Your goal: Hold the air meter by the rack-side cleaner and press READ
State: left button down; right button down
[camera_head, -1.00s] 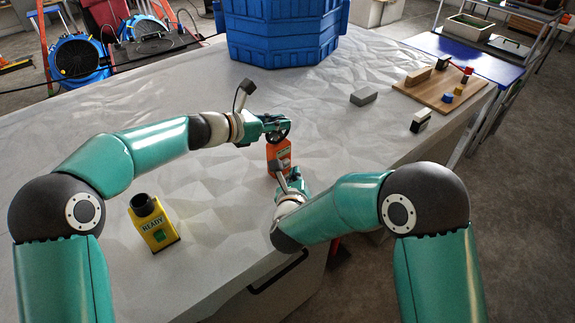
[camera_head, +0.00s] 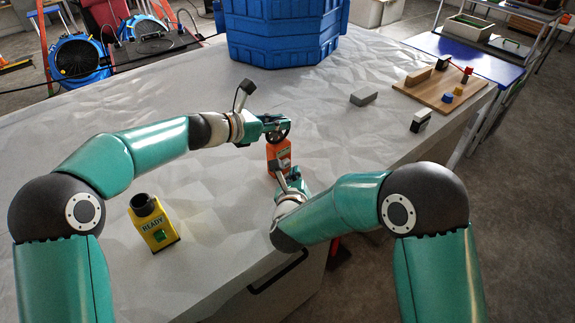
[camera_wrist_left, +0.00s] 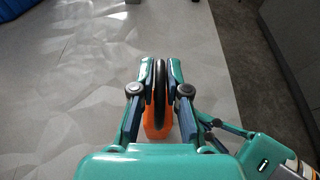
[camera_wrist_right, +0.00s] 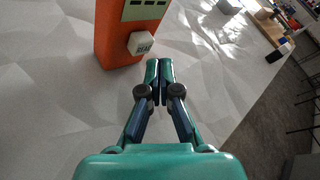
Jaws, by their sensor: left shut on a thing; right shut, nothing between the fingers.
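An orange air meter (camera_head: 281,150) stands upright on the grey table, with a black ring at its top. My left gripper (camera_head: 276,127) is shut on that ring; the left wrist view shows the black ring (camera_wrist_left: 160,85) between the fingers, edge-on. In the right wrist view the orange body (camera_wrist_right: 120,42) carries a display and a white READ button (camera_wrist_right: 143,44) on its face. My right gripper (camera_wrist_right: 160,66) is shut and empty, its tips close in front of the button, to its lower right; I cannot tell whether they touch. The arm partly hides the meter in the head view.
A yellow device (camera_head: 153,222) showing READY, with a green button, stands at left. A big blue ribbed housing (camera_head: 285,35) sits at the back. Grey blocks (camera_head: 363,96) and a wooden board (camera_head: 435,98) with small blocks lie at right. The table's middle is clear.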

jog(key=shift+w+a, duration=0.1)
jog(key=shift+w+a, duration=0.15)
jog(key=shift+w+a+r, duration=0.1)
jog(key=shift+w+a, duration=0.25)
jog(key=shift+w, duration=0.15)
dwell(1.0)
jog(key=shift+s+d, duration=0.65)
jog(key=shift+s, duration=0.2)
jog(key=shift+s+d, duration=0.75)
jog(key=shift+s, duration=0.3)
jog(key=shift+s+d, duration=0.75)
jog(key=shift+s, duration=0.25)
